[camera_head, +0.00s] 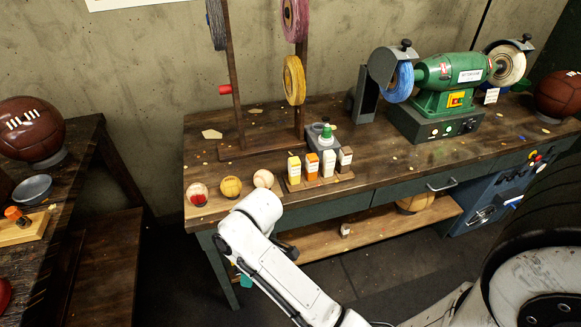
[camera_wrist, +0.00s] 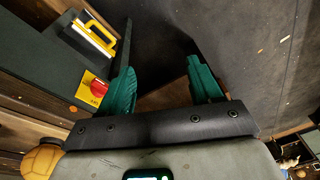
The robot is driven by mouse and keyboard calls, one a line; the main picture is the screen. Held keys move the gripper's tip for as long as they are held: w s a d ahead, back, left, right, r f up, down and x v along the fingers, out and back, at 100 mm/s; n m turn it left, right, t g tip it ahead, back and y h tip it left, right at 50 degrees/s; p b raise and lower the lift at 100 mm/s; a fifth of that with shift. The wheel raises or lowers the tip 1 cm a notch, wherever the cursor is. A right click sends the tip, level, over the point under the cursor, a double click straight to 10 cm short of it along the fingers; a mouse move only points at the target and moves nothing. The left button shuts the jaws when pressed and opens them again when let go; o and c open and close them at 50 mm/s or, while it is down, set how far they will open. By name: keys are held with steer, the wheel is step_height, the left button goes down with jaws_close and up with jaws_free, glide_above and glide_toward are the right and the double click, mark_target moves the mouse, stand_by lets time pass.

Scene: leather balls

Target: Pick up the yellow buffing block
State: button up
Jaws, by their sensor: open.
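A yellow-fronted block with a white top (camera_head: 294,170) stands upright at the left end of a short row on the workbench; it looks like the yellow buffing block. My gripper shows in the wrist view (camera_wrist: 163,84) with its two green fingers spread apart and nothing between them. In the head view only a small teal part of it (camera_head: 245,281) shows below the bench's front edge, near the left leg; my white arm hides the rest. The gripper is lower than the block and left of it, well apart. I cannot make out the block for certain in the wrist view.
Orange (camera_head: 311,166), white (camera_head: 328,163) and brown (camera_head: 345,159) blocks stand beside it in a holder. Three small balls, one yellow (camera_head: 231,187), sit to the left. A wooden spool rack (camera_head: 238,100) and green grinder (camera_head: 449,82) stand behind. The bench front (camera_head: 400,191) has drawers.

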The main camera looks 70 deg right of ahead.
steer(key=w+d+r+n+p, duration=0.2)
steer(key=w+d+r, duration=0.35)
steer(key=d, duration=0.35)
step_height(320, 180, up, 11)
steer(key=n+g+h+p, duration=0.2)
steer(key=n, duration=0.1)
glide_above(294, 160)
steer(key=shift+r, duration=0.1)
steer(key=shift+s+d, duration=0.2)
steer(key=shift+s, duration=0.05)
step_height(294, 160, down, 5)
steer(key=b, duration=0.3)
steer(key=shift+r, duration=0.15)
steer(key=shift+w+a+f+p, duration=0.1)
steer(key=shift+f+p, duration=0.1)
steer(key=shift+f, duration=1.3)
steer(key=shift+w+f+p, duration=0.1)
steer(key=shift+f+p, duration=0.05)
steer(key=shift+f, duration=1.3)
steer(key=shift+c, duration=0.4)
steer(key=c, duration=0.9)
